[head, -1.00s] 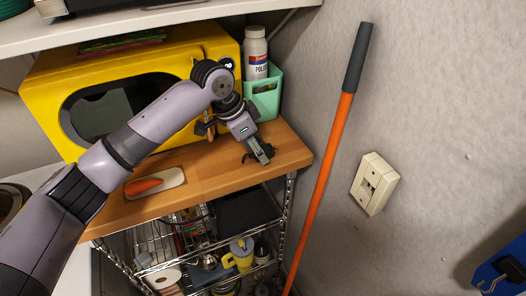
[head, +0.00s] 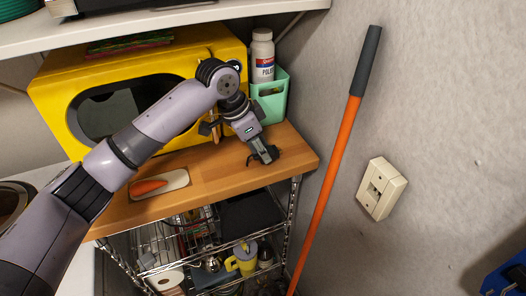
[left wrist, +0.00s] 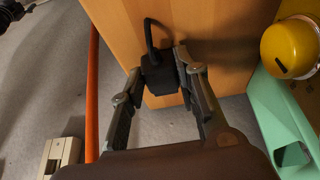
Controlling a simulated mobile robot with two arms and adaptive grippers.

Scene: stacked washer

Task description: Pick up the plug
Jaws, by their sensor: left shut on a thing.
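The plug (left wrist: 160,77) is a small black block with a black cord looping off it. In the left wrist view it sits between the two fingers of my left gripper (left wrist: 160,80), which is shut on it. In the head view the left gripper (head: 264,157) points down over the right end of the wooden top (head: 220,176), and the plug is mostly hidden by the fingers. I cannot tell whether the plug still touches the wood. My right gripper is not in view.
A yellow microwave (head: 54,100) stands behind my left arm. A mint green holder (head: 271,108) and a white bottle (head: 262,60) are at its right. An orange pole (head: 335,160) leans by the wall, near an outlet box (head: 381,188). A carrot board (head: 172,183) lies left.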

